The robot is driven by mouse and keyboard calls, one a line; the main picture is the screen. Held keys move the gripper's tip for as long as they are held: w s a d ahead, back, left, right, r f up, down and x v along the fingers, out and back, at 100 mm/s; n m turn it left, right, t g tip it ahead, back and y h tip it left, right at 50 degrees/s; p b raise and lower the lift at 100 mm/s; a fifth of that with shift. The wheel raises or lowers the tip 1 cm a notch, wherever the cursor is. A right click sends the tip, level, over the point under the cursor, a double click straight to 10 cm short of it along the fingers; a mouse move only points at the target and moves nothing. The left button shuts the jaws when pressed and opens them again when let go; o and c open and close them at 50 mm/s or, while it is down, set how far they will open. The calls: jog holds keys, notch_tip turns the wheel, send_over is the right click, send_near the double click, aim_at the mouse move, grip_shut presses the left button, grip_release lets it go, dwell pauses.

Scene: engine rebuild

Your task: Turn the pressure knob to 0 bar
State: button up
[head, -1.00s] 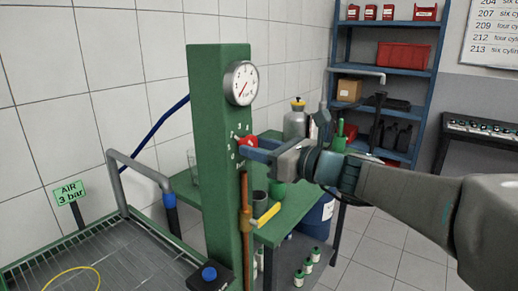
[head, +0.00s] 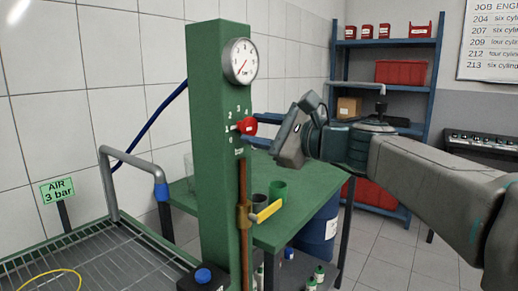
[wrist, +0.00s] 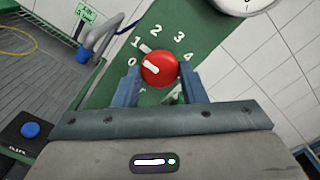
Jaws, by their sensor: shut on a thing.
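The red pressure knob (head: 248,127) sits on the front of the green column (head: 216,165), beside a white scale from 0 to 4. My gripper (wrist: 158,74) is shut on the knob, with one blue finger on each side of it. In the wrist view the knob's white mark points up and left, between 0 and 1 and near the 1. In the head view my fingers (head: 258,131) reach the knob from the right. The round gauge (head: 241,60) above has its red needle toward the lower left.
A yellow-handled valve (head: 267,211) juts from a copper pipe below the knob. Green and dark cups stand on the green table (head: 302,190) behind. A grated bench with an AIR 3 bar sign (head: 58,190) is at left. Blue shelves (head: 385,95) stand behind.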

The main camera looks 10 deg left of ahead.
jog(key=n+b, duration=0.5)
jog(key=shift+f+b, duration=0.2)
jog(key=shift+b, duration=0.1)
jog(key=shift+r+n+b, duration=0.2)
jog(key=shift+n+b, duration=1.25)
jog(key=shift+n, duration=0.55)
jog(key=o, duration=1)
jog(key=shift+r, duration=0.1)
jog(key=p+v, duration=0.1)
jog(key=v, duration=1.2)
jog(key=shift+d, duration=0.4)
